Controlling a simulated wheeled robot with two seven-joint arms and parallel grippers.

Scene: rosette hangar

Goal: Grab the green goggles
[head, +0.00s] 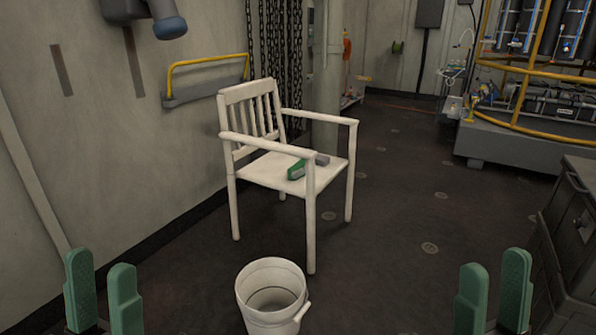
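The green goggles (297,170) appear as a small green piece on the seat of a white armchair (260,172), in the middle of the head view. A grey part (321,160) lies right beside the green piece; I cannot tell if it belongs to the goggles. The chair's front leg and armrest partly cover the seat. My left gripper (103,298) is at the lower left, with its two green fingers apart and nothing between them. My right gripper (493,295) is at the lower right, also open and empty. Both are well short of the chair.
A white bucket (258,322) stands on the floor in front of the chair. A yellow rail (207,61) is on the left wall behind the chair. Dark drawers (570,215) stand at the right edge. The floor right of the chair is clear.

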